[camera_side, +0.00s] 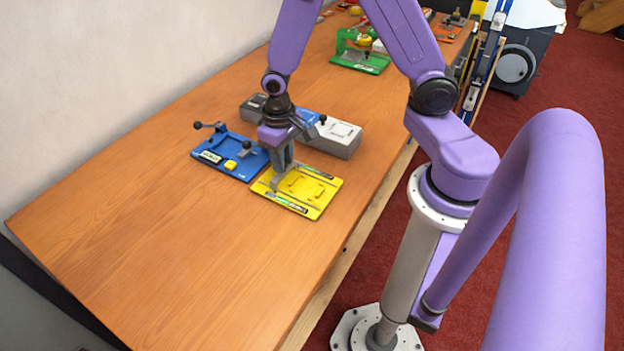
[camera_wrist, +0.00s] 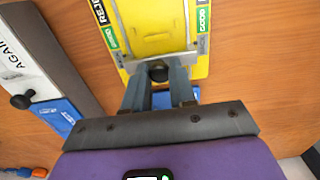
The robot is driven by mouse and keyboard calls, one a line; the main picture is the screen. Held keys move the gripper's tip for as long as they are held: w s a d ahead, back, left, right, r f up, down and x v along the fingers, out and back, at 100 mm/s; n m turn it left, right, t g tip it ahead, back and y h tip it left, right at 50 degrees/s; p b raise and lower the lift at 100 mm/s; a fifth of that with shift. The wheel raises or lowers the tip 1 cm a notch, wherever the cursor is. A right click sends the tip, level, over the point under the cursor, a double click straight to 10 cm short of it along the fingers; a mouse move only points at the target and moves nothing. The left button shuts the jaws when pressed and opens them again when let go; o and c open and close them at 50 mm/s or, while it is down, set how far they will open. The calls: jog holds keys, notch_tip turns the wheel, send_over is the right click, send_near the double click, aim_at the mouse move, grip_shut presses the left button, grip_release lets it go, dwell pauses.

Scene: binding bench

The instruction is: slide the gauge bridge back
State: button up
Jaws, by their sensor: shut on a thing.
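The yellow gauge plate (camera_side: 318,199) lies flat on the bench. In the wrist view the yellow plate (camera_wrist: 160,40) has a rail and "REJECT" and "GOOD" labels along its sides. The gauge bridge (camera_wrist: 128,64) shows as a grey piece across the plate's near end, largely hidden by my fingers. Its round black knob (camera_wrist: 158,72) sits between my fingertips. My gripper (camera_wrist: 158,80) is shut on the knob. In the side view my gripper (camera_side: 278,178) points down at the plate's upper left edge and hides most of the bridge.
A blue fixture (camera_side: 225,157) with black-knobbed levers lies left of the yellow plate. A long grey block (camera_side: 340,142) stands close behind it. A green fixture (camera_side: 362,62) is farther back. The bench (camera_side: 170,240) is clear at the front left.

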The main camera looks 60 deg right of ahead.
jog(key=o, duration=0.4)
jog(key=shift+o, duration=0.2)
notch_tip(320, 180, up, 10)
dwell(1.0)
jog(key=s+a+r+n, duration=0.1)
jog(key=s+r+n, duration=0.1)
jog(key=s+n, duration=0.4)
jog(key=s+a+r+n, duration=0.1)
jog(key=s+r+n, duration=0.2)
jog(key=s, duration=1)
jog(key=n, duration=0.3)
jog(key=shift+a+r, duration=0.15)
jog(key=shift+a, duration=0.05)
